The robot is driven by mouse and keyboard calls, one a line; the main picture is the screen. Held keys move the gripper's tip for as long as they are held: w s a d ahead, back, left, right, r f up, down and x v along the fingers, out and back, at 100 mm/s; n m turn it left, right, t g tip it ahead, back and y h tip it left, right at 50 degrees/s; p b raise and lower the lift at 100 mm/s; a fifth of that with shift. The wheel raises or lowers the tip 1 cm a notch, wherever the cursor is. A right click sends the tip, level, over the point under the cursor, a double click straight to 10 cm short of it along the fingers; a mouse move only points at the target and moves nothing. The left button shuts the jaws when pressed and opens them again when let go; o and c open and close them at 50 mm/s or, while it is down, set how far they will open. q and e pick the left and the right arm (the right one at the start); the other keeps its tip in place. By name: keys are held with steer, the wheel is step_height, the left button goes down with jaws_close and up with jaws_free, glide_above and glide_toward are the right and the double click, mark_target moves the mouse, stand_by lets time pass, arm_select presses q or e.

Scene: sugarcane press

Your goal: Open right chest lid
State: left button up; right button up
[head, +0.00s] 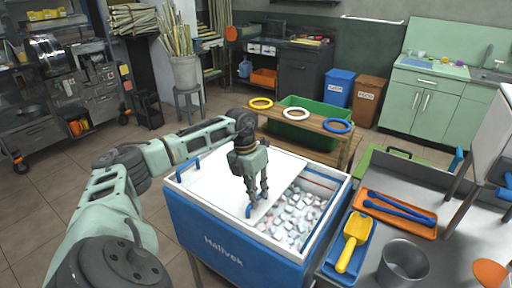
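The chest (225,245) is a blue box with a white top rim, front centre in the head view. A white lid panel (212,178) covers its left part, with a blue handle (180,168) at the far left. The right part is uncovered and shows many pale ice-like cubes (292,217). My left gripper (258,203) points down at the panel's right edge, beside a small blue handle (249,210). Its two fingers stand apart with a gap between them. Whether they touch the handle is hard to see. My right gripper is out of view.
A steel table (432,228) at the right holds a blue tray with a yellow scoop (353,240), an orange tray (400,213) and a metal pot (402,262). A wooden bench (300,130) with coloured rings stands behind the chest. Floor is clear at the left.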

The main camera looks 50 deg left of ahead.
arm_select(q)
steer(key=o, duration=0.3)
step_height(320, 180, up, 12)
steer(key=a, duration=0.2)
steer(key=shift+s, duration=0.3)
